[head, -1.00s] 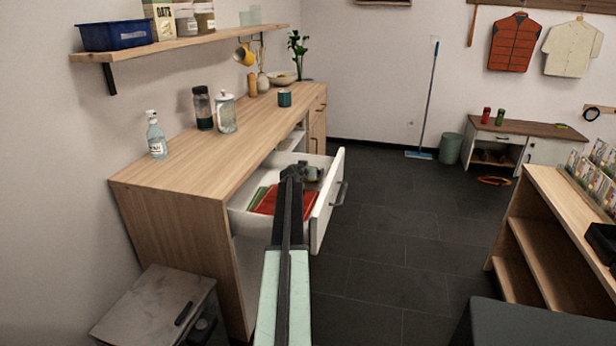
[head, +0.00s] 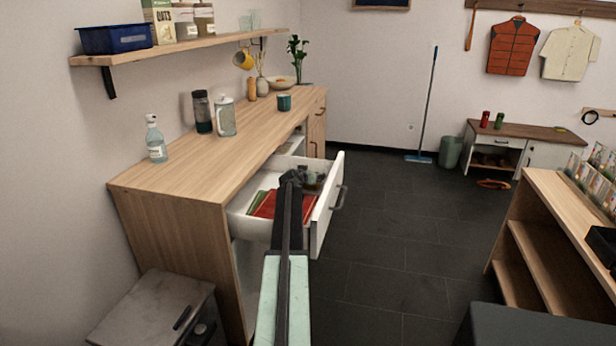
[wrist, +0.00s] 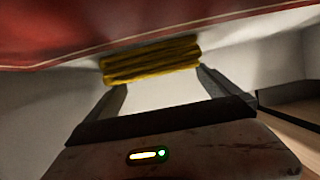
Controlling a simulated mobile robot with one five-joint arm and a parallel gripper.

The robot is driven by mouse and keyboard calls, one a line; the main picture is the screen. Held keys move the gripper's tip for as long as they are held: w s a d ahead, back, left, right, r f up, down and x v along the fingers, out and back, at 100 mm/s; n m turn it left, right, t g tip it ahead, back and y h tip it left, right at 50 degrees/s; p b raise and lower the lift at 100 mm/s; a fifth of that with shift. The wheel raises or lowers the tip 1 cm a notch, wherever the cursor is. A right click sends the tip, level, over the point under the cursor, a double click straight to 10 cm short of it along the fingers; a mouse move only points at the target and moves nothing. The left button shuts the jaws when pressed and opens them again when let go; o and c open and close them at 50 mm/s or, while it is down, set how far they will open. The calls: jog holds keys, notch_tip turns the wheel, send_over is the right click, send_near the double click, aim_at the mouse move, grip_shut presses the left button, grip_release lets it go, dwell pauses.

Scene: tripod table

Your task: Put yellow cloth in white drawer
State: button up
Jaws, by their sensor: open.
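The white drawer (head: 323,222) stands pulled open from the wooden counter. My gripper (wrist: 161,80) is open, low at the drawer; in the head view its end (head: 290,180) appears as a dark shape over the drawer's opening. The folded yellow cloth (wrist: 150,60) lies across the fingertips in the wrist view, against a pale surface; I cannot tell whether the fingers touch it. The yellow cloth does not show in the head view, where my arm covers part of the drawer.
A red cloth (head: 264,206) and a green cloth (head: 256,199) lie in the drawer. A red surface with a pale edge (wrist: 60,30) spans the wrist view's top. Bottles and jars stand on the counter (head: 200,170). Dark floor (head: 395,240) right of the drawer is clear.

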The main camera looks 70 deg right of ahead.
jog(key=p+v, duration=0.4)
jog(key=v, duration=0.8)
jog(key=shift+a+r, duration=0.1)
jog(key=shift+r, duration=0.15)
